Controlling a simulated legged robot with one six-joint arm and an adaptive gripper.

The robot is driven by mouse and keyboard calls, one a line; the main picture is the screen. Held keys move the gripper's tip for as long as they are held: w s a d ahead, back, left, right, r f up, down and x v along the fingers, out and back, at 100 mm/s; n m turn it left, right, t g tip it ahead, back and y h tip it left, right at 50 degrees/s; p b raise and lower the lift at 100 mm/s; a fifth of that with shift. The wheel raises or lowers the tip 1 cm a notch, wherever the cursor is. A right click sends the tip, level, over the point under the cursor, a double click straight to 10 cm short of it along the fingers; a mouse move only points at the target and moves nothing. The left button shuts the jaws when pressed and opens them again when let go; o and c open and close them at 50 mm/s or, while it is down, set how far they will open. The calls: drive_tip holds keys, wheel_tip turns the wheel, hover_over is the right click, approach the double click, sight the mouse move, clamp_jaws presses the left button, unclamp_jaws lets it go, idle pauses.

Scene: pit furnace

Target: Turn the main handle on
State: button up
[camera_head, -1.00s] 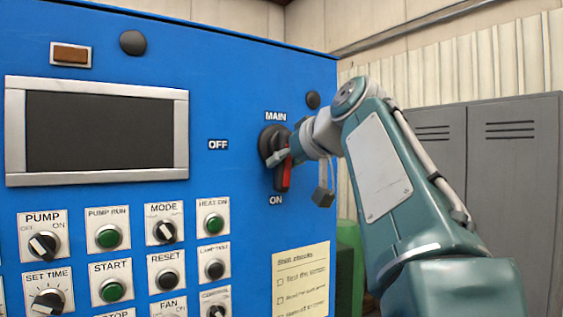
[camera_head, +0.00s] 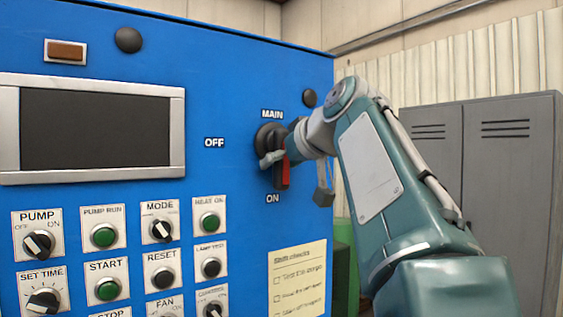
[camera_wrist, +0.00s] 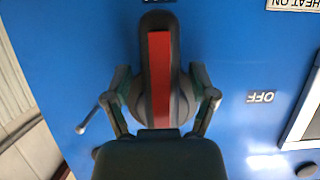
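The main handle (camera_head: 281,171) is a red bar in a black grip on a round black base, on the blue panel under the MAIN label. It points straight down at the ON label (camera_head: 272,198); the OFF label (camera_head: 214,142) is to its left. In the wrist view the handle (camera_wrist: 160,75) points up the picture. My gripper (camera_wrist: 160,78) straddles the handle, one finger on each side, with gaps between fingers and red bar. It looks open. In the head view my gripper (camera_head: 272,158) is at the handle and partly hidden by my wrist.
The blue panel carries a dark screen (camera_head: 95,130), several knobs and green buttons at lower left, and a paper checklist (camera_head: 298,281) below the handle. Grey lockers (camera_head: 510,150) stand behind at right. A green object (camera_head: 341,270) is beside the panel.

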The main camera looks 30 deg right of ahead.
drive_tip(key=shift+r, duration=0.1)
drive_tip(key=v, duration=1.2)
drive_tip(key=shift+a, duration=0.1)
drive_tip(key=w+a+f+m+g, duration=0.2)
drive_tip(key=a+f, duration=0.3)
drive_tip(key=f, duration=0.8)
drive_tip(key=s+a+f+g, duration=0.2)
drive_tip(key=s+a+f, duration=0.1)
drive_tip(key=f, duration=0.8)
drive_tip(key=s+a+f+n+g, duration=0.1)
drive_tip(key=s+a+f, duration=0.3)
drive_tip(key=f, duration=0.8)
drive_tip(key=s+a+f+g, duration=0.2)
drive_tip(key=s+a+f, duration=0.1)
drive_tip(key=f, duration=0.8)
drive_tip(key=shift+s+a+f+g, duration=0.3)
drive_tip(key=shift+s+a+g, duration=0.1)
drive_tip(key=shift+a, duration=0.15)
